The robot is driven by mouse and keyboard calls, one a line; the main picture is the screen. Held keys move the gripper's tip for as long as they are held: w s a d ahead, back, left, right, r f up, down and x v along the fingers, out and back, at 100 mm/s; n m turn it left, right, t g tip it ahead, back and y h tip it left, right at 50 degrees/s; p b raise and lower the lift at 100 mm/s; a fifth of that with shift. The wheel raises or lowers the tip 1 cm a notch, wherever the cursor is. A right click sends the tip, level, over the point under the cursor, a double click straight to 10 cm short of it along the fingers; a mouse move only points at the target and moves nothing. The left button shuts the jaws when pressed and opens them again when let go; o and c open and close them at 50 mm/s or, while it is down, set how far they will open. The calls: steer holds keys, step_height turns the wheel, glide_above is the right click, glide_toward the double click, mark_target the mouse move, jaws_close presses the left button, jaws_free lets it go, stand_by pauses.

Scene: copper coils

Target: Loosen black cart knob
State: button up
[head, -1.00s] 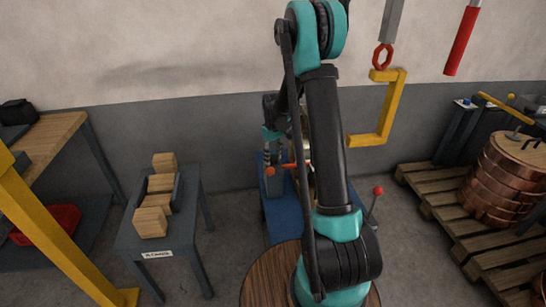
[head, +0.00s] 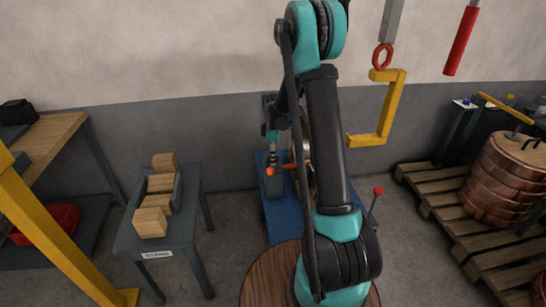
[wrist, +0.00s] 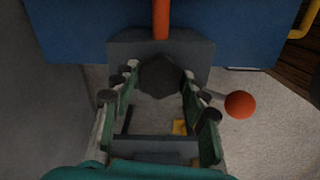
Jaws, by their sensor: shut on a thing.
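The black cart knob (wrist: 162,75) is a dark faceted piece at the upper middle of the wrist view. It sits against a grey block (wrist: 120,49) on the blue cart (wrist: 85,38). My gripper (wrist: 161,72) is shut on the knob, with one green-padded finger on each side of it. In the head view my gripper (head: 271,152) points down over the grey block (head: 274,187) on the blue cart (head: 277,224). I cannot make out the knob itself there.
An orange ball (wrist: 240,104) on a rod sticks out beside the block. A red-knobbed lever (head: 378,191) stands right of the cart. A small table (head: 130,237) with wooden blocks is left, and a pallet (head: 440,207) with copper coils is right. A yellow hook (head: 388,110) hangs nearby.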

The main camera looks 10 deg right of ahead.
steer(key=shift+n, duration=0.3)
steer(key=o, duration=1.2)
steer(key=shift+c, duration=0.2)
steer(key=shift+r, duration=0.1)
step_height(320, 180, up, 12)
steer(key=s+d+f+m+t, duration=0.2)
steer(key=s+m, duration=0.6)
steer(key=s, duration=0.7)
steer(key=s+d+f+m+t, duration=0.1)
steer(key=s+m, duration=0.7)
steer(key=s, duration=0.8)
steer(key=shift+d+f+t, duration=0.35)
steer(key=shift+d+t, duration=0.25)
